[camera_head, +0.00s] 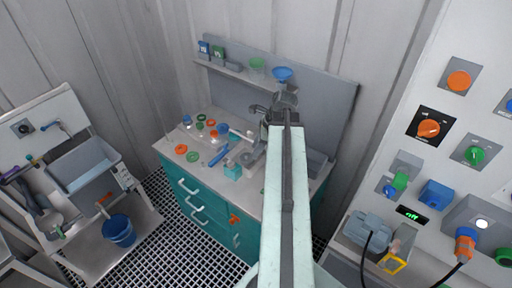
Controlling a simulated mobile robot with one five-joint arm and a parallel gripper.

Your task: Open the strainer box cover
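My arm reaches away from the camera up the middle of the view, over the right part of the teal workbench (178,162). My gripper (285,97) is at its far end, near the back panel of the bench. It is small and seen from behind, so I cannot tell whether its fingers are open or shut. I cannot pick out the strainer box or its cover with certainty. My arm hides part of the bench top and whatever is behind it.
Several orange, green and blue rings and small parts lie on the bench. A shelf (238,72) holds a green and a blue funnel (282,74). A grey sink unit (82,166) and blue bucket (119,231) stand left. A control panel (452,90) stands right. Grating floor between is clear.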

